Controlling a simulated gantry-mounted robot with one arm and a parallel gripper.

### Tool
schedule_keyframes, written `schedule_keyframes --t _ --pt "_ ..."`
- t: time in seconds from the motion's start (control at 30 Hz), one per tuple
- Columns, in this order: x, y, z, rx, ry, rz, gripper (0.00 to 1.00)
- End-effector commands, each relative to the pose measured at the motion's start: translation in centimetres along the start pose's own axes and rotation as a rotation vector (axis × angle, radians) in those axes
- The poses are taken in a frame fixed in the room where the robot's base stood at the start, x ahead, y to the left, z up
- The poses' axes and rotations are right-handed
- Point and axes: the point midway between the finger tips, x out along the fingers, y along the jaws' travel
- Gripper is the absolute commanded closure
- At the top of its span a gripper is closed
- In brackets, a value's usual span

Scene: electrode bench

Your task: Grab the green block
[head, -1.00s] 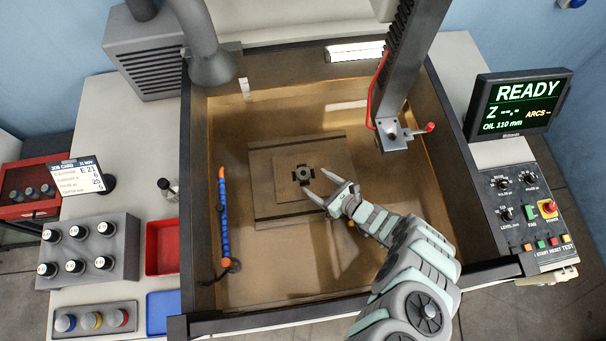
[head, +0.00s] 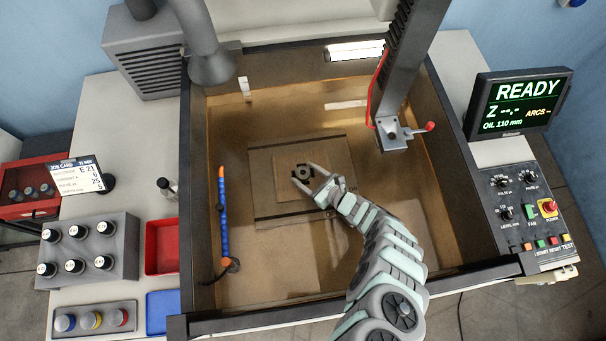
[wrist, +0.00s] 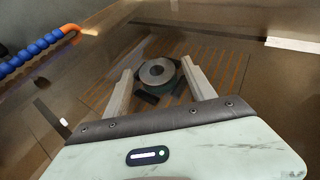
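No plainly green block stands out. In the wrist view, this block (wrist: 160,73) shows a dark, slightly greenish edge below the grey ring. My gripper (head: 301,173) is open, with its two pale fingers reaching to either side of the block. In the wrist view, my gripper (wrist: 157,68) frames the block between its fingertips. A gap shows beside the fingers, and I cannot tell their height over the plate.
The tank's front wall (head: 350,308) lies under my arm. A blue segmented hose (head: 223,215) stands at the tank's left. The machine head (head: 392,135) with a red-knobbed lever hangs behind and right of the block. A red tray (head: 162,247) is outside, left.

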Motion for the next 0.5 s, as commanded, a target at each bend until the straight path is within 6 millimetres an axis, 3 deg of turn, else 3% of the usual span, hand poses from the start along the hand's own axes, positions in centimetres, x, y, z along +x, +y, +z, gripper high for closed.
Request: schedule_keyframes --t 0.5 --pt "-0.02 -0.02 0.0 0.0 0.0 0.0 0.81"
